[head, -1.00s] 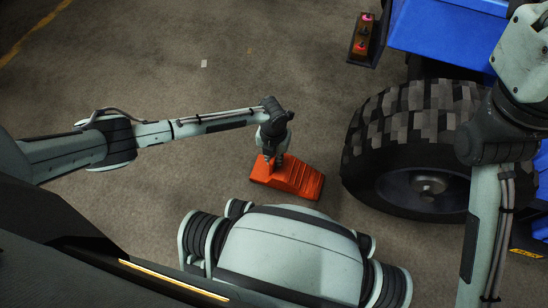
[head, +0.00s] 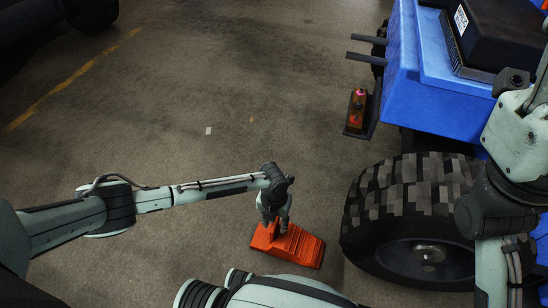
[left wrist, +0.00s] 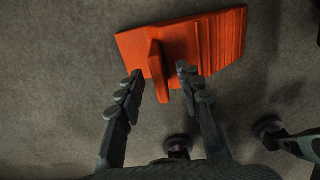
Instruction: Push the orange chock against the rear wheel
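The orange chock (head: 298,247) lies on the floor to the left of the rear wheel (head: 415,225), with a narrow strip of floor between them in the head view. The wheel is a large black treaded tyre with a grey hub. My left gripper (head: 274,225) is low over the left part of the chock. In the left wrist view, the left gripper (left wrist: 158,72) is open, its fingers on either side of the chock's raised handle (left wrist: 157,66). Gaps show between the fingers and the handle. The chock's ribbed slope (left wrist: 220,42) is at the right there. My right gripper is out of view.
A blue vehicle body (head: 440,75) is above and behind the wheel. A dark bracket with a small orange box and pink light (head: 359,105) juts out at its left. The floor left of the chock is open, with a yellow line (head: 70,80) far left.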

